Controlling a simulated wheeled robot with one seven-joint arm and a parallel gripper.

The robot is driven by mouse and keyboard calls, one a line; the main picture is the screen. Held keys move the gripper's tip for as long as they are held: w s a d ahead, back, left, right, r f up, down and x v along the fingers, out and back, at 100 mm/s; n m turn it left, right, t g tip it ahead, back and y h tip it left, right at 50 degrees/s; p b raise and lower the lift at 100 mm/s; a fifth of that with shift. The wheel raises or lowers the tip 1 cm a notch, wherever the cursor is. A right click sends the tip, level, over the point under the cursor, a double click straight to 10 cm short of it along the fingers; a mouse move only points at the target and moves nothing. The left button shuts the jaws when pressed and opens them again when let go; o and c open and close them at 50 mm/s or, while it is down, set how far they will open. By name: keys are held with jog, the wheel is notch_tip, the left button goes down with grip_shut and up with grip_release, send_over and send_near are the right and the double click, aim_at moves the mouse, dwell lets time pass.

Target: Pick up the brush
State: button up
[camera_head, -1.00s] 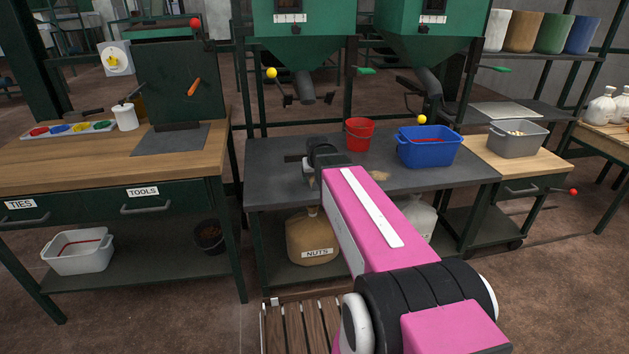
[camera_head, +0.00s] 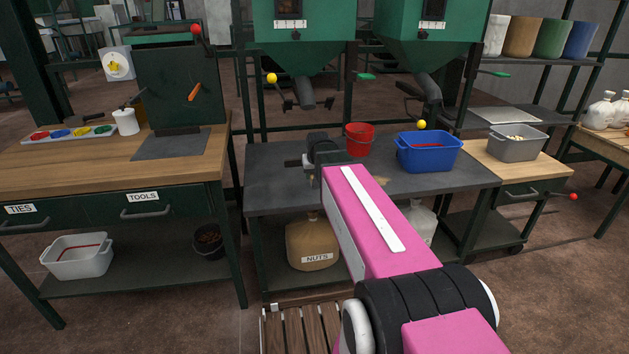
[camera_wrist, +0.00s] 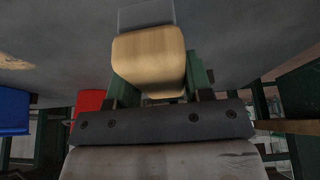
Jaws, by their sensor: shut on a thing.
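In the wrist view, the brush's smooth pale wooden part (camera_wrist: 148,58) sits between the dark green fingers of my gripper (camera_wrist: 157,88). A flat grey part shows beyond the wood at the top edge. My gripper is shut on the brush. In the head view, my gripper (camera_head: 314,164) is over the left part of the dark grey table, left of the red bucket. The brush is mostly hidden there by my pink arm and wrist.
A red bucket (camera_head: 360,139) and a blue bin (camera_head: 428,153) stand on the grey table (camera_head: 270,185). Tan debris (camera_head: 381,181) lies near my arm. Two green hoppers with spouts hang above the back edge. A wooden workbench (camera_head: 60,164) stands at left, a grey bin (camera_head: 516,146) at right.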

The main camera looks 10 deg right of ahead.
jog(key=s+a+r, duration=0.6)
jog(key=a+r, duration=0.2)
jog(key=a, duration=0.2)
jog(key=shift+o, duration=1)
